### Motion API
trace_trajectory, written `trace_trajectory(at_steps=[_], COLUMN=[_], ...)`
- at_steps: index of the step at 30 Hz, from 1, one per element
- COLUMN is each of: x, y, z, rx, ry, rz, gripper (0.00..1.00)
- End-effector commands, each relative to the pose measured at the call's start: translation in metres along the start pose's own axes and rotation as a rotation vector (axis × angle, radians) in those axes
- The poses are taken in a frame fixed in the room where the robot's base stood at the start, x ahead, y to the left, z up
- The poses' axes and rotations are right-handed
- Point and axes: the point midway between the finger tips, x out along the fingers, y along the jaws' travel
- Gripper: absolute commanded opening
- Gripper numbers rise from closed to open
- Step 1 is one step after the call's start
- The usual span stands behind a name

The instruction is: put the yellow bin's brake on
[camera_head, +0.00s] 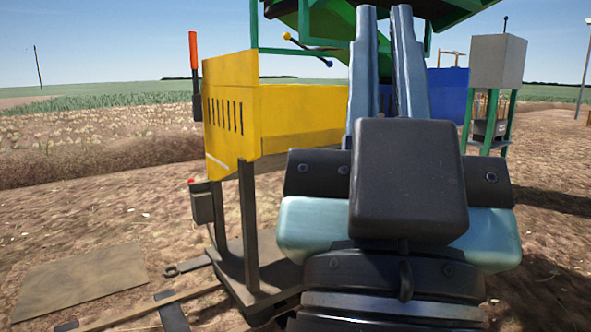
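The yellow bin (298,112) stands left of centre on a dark wheeled frame (247,225), partly hidden on its right by my own arm. A lever with an orange-red grip (193,52) and a dark lower part (197,107) stands upright at the bin's left side. A small dark box (202,207) with a red spot on top is fixed low on the frame's left. I cannot tell for sure which part is the brake. My arm fills the centre right; my gripper is not in view.
A green machine (330,20) stands above and behind the bin, with a blue bin (446,92) behind my arm. A grey box on green legs (498,62) is at the right. A flat board (82,281) and a drawbar (140,308) lie at lower left. Open soil lies left.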

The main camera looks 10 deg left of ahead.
Motion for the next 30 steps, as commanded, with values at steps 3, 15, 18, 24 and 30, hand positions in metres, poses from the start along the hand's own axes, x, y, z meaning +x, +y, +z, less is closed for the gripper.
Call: trace_trajectory(at_steps=[3,15,18,24,30], x=[0.029,0.127,0.151,0.198,0.222], y=[0.0,0.001,0.002,0.002,0.003], z=[-0.028,-0.12,-0.143,-0.188,-0.21], rx=[0.001,0.007,0.009,0.012,0.014], ry=[0.0,0.0,0.0,0.0,-0.001], rz=[0.0,-0.001,-0.001,-0.001,-0.001], gripper=[0.0,0.0,0.0,0.0,0.0])
